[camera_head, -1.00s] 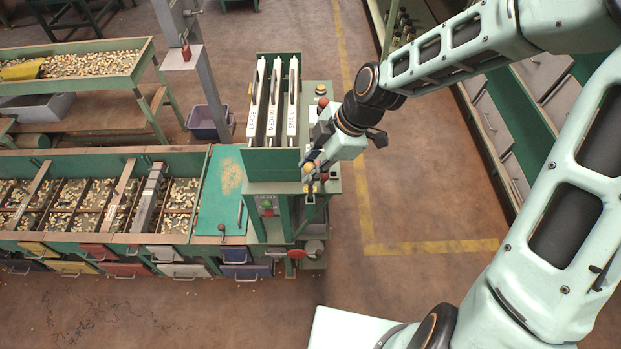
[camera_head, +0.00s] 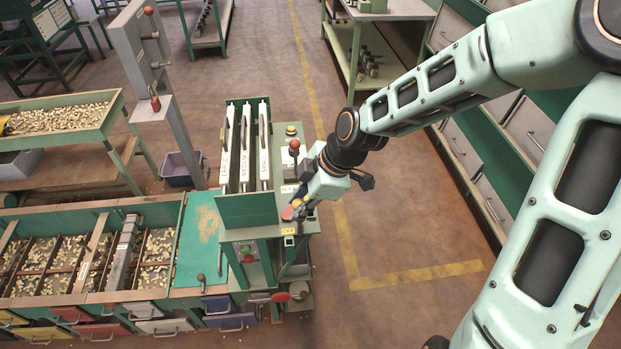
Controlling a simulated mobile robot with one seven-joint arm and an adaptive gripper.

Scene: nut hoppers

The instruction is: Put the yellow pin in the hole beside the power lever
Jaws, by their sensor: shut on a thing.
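My gripper (camera_head: 297,207) is at the right front corner of the green machine (camera_head: 248,212), low over its small top ledge. It is shut on a small yellow-orange thing, which I take to be the yellow pin (camera_head: 297,203); the fingers hide most of it. A red patch (camera_head: 287,214) shows on the ledge beside the fingertips. A lever with a red ball (camera_head: 294,146) stands on the machine behind my gripper; I cannot read whether it is the power lever. The hole cannot be made out at this size.
Three white upright chutes (camera_head: 246,145) stand left of my gripper. A yellow-topped button (camera_head: 291,130) is behind the red-ball lever. A sorting bench with nut bins (camera_head: 100,295) lies left. Grey column (camera_head: 148,60) has red-tipped levers. Floor right of the machine is clear.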

